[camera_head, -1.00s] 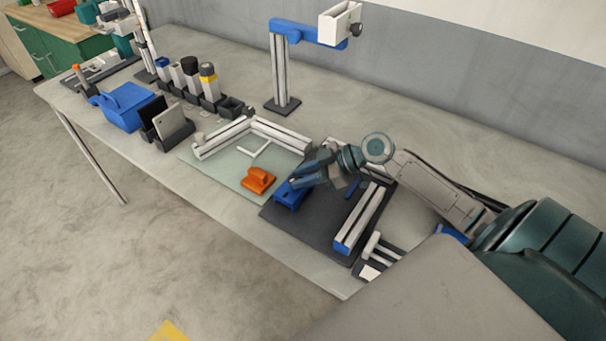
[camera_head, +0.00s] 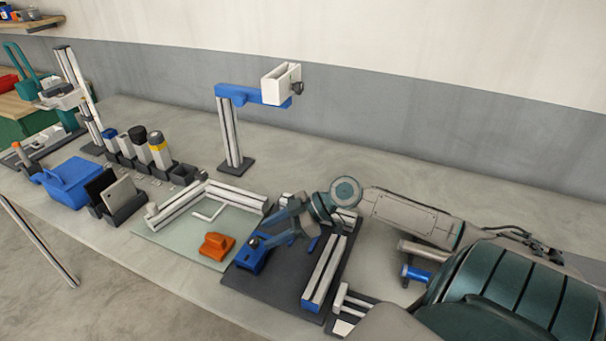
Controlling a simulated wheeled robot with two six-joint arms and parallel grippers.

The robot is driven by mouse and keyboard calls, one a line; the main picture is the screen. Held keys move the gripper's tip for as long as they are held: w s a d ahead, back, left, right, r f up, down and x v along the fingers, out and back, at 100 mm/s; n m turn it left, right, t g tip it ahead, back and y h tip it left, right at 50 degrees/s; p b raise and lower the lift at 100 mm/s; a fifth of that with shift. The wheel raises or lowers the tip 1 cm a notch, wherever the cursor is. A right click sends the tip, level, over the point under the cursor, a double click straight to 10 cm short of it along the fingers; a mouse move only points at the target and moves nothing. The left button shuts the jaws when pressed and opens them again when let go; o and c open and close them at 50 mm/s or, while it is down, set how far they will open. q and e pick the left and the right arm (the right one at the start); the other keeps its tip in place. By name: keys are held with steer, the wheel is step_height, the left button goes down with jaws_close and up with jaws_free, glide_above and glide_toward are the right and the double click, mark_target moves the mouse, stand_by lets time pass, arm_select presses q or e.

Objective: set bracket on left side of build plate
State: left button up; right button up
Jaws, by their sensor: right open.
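The dark build plate (camera_head: 276,287) lies on the table at the lower middle of the head view. A blue bracket (camera_head: 247,261) sits on its left side, near the edge by the light green mat. My right gripper (camera_head: 262,242) is open, with its fingertips at or just above the bracket's far side. The fingers hide part of the bracket, and I cannot tell whether they touch it. My left gripper is not in view.
A grey-and-blue rail (camera_head: 325,271) stands along the plate's right part. An orange block (camera_head: 216,246) and white rail frame (camera_head: 180,205) are on the green mat (camera_head: 160,238). A blue-armed post (camera_head: 230,135) rises behind. Bins and a blue box (camera_head: 72,182) stand left.

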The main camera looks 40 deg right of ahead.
steer(key=shift+v, duration=0.85)
steer(key=p+v, duration=0.6)
steer(key=v, duration=0.1)
stand_by(1.9)
